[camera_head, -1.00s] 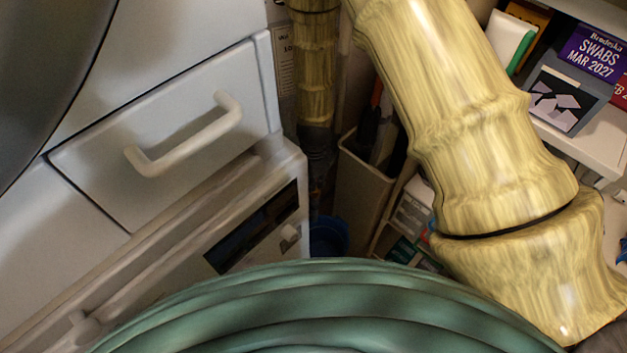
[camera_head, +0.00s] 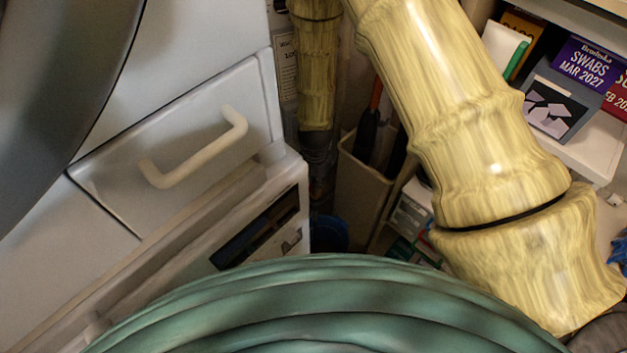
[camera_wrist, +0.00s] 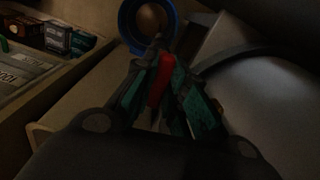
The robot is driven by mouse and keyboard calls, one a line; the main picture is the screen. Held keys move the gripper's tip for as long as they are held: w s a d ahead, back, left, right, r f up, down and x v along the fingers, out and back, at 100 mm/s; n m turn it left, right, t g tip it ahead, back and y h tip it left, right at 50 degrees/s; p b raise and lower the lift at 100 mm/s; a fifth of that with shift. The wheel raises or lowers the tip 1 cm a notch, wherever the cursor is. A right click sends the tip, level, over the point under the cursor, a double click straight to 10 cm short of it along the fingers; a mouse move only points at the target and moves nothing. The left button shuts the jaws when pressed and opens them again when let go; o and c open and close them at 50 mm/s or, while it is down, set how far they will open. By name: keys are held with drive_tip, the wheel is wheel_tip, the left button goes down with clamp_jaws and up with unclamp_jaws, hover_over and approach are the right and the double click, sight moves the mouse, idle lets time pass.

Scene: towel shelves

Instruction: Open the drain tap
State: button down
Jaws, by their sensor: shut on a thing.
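In the wrist view, my gripper (camera_wrist: 166,78) is shut on a narrow red piece (camera_wrist: 159,82), which stands between its dark and green fingers. The red piece looks like the tap's lever, but the picture is dark and the tap's body is hidden behind the fingers. A blue ring-shaped thing (camera_wrist: 146,22) lies just beyond the fingertips. In the head view, a blue round thing (camera_head: 329,234) sits low in the gap beside the white machine. I cannot make out the tap or my fingertips there.
A white machine with a drawer handle (camera_head: 196,148) stands at left. A beige bin (camera_head: 362,190) with tools is right of the narrow gap. A shelf (camera_head: 590,140) with boxes is at upper right. Small boxes (camera_wrist: 55,36) lie at upper left in the wrist view.

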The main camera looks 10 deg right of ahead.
drive_tip(key=shift+s+n+p, duration=0.2)
drive_tip(key=shift+n+p, duration=0.1)
drive_tip(key=shift+n, duration=0.8)
drive_tip(key=shift+d, duration=0.1)
drive_tip(key=c, duration=1.4)
unclamp_jaws()
drive_tip(key=shift+c, duration=0.2)
drive_tip(key=shift+w, duration=0.1)
drive_tip(key=shift+r, duration=0.55)
wheel_tip(320, 180, up, 11)
